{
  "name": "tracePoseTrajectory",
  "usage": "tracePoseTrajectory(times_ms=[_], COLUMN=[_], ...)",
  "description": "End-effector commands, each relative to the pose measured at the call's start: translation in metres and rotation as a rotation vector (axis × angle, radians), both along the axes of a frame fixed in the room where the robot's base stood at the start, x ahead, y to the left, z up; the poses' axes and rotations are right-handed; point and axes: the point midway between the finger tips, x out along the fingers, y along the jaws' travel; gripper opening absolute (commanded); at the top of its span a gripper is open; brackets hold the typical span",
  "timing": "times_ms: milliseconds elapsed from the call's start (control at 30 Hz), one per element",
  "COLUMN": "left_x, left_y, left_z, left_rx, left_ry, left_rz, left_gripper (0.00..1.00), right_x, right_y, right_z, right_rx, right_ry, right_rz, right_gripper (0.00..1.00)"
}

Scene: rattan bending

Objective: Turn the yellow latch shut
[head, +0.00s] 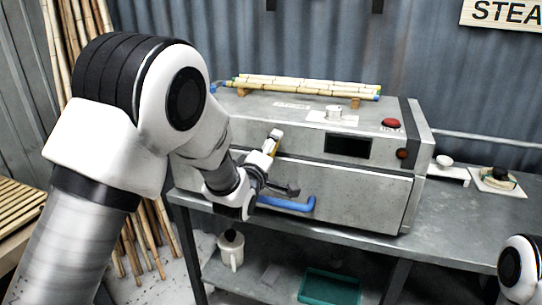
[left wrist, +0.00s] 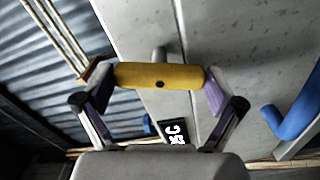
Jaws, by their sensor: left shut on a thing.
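The yellow latch (head: 268,147) sits on the front of the grey steamer box (head: 345,190), near the seam above its door, and is mostly covered by my gripper. In the left wrist view the latch (left wrist: 160,75) is a yellow bar lying across the picture, with a grey metal post behind its middle. My left gripper (left wrist: 160,80) is shut on it, one finger at each end. In the head view the same gripper (head: 272,155) is at the upper left of the box front. My right gripper is out of view.
A blue handle (head: 287,204) is on the door just below my left gripper. The box has a white knob (head: 334,112), a red button (head: 391,125) and a dark display (head: 347,147). Bamboo poles (head: 300,86) lie on top. Small items (head: 494,178) stand on the table at right.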

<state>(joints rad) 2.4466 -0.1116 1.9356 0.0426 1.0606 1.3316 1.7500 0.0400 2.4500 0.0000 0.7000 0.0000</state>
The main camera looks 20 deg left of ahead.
Motion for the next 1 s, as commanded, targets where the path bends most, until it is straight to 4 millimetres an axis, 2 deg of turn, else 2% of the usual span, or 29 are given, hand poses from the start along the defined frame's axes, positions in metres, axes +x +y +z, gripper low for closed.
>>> tracePoseTrajectory(times_ms=[400, 1000], left_x=[-0.0003, -0.0005], left_y=[0.0003, 0.0004], left_z=[-0.0019, -0.0022], left_rx=[-0.262, -0.321], left_ry=[0.012, 0.016], left_rz=[0.001, 0.002], left_gripper=[0.59, 0.59], right_x=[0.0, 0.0], right_y=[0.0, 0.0], right_z=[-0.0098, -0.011], right_rx=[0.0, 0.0], right_ry=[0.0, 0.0], right_rz=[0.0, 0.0], right_gripper=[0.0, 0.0])
